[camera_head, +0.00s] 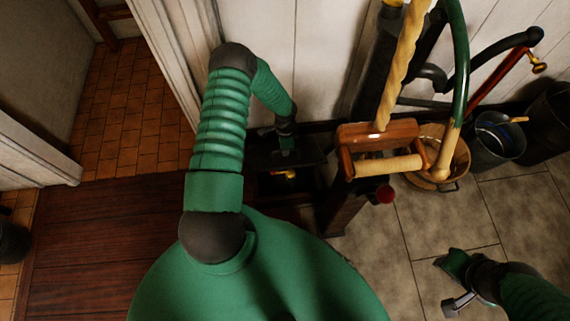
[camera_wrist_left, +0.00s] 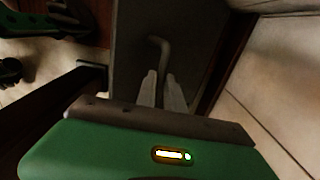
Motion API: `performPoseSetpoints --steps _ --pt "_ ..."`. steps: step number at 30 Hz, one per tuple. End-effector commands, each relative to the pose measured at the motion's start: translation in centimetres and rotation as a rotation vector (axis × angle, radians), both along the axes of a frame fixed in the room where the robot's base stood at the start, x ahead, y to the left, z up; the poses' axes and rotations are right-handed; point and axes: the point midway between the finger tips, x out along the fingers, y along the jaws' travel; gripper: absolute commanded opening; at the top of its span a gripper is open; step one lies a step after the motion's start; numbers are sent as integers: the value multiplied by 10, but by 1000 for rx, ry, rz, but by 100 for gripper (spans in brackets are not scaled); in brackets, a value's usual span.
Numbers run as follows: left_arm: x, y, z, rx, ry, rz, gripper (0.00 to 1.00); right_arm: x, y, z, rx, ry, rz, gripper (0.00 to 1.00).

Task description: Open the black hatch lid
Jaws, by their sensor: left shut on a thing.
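The black hatch lid (camera_head: 262,157) is a dark panel by the wall, below my left gripper in the head view. In the left wrist view the lid (camera_wrist_left: 132,75) fills the middle and carries a bent metal handle (camera_wrist_left: 158,46). My left gripper (camera_wrist_left: 163,88) has its fingers close together, shut on this handle. In the head view my left gripper (camera_head: 287,143) is small and dark, and its fingers are hard to make out. A dark gap with a small orange-yellow thing (camera_head: 285,174) shows just below the lid. My right gripper (camera_head: 455,287) hangs over the tiled floor, away from the lid.
A stand with a wooden roller (camera_head: 385,166) and a twisted pale post (camera_head: 403,65) is right of the hatch. A wooden bucket (camera_head: 447,150) and a dark bucket (camera_head: 497,138) stand by the wall. Grey floor tiles lie open at right.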

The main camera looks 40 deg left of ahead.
Motion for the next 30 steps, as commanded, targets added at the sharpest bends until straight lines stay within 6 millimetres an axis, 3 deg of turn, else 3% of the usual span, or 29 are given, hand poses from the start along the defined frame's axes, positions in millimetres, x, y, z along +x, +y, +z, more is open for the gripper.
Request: performPoseSetpoints --steps 11,21,30 --pt "9 9 6 4 -11 3 0 0 0 3 0 1 0 36" --pt "36 44 30 4 -10 5 0 0 0 5 0 1 0 36" --pt "37 45 30 2 -7 4 0 0 0 3 0 1 0 36"
